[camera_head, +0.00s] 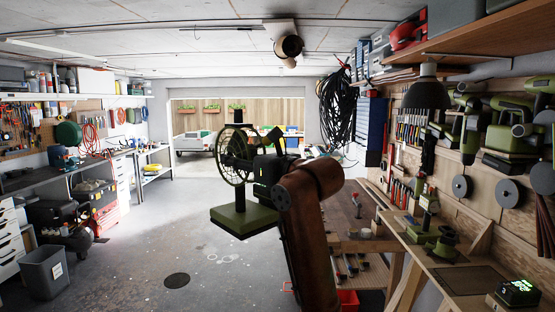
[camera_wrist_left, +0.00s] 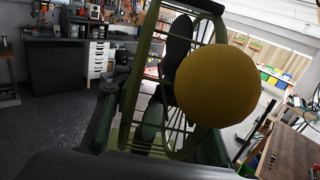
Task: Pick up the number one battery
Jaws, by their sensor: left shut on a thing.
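My left gripper (camera_head: 268,172) is black, at the end of my orange-brown arm in the middle of the head view. It is shut on a green fan (camera_head: 236,153) with a round wire cage and a flat green base (camera_head: 240,222), held up in the air. The exact grip is hidden. In the left wrist view the fan (camera_wrist_left: 152,100) fills the middle, with a round yellow part (camera_wrist_left: 216,86) in front of its cage. A black-and-green device with a lit display (camera_head: 518,291) sits on the bench at the lower right. I cannot make out a battery marked one.
The wooden workbench (camera_head: 470,278) runs along the right, under a wall of green tools and a shelf (camera_head: 470,50). A green tool (camera_head: 436,236) stands on it. A grey bin (camera_head: 45,272) stands at the left. The floor between is mostly clear.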

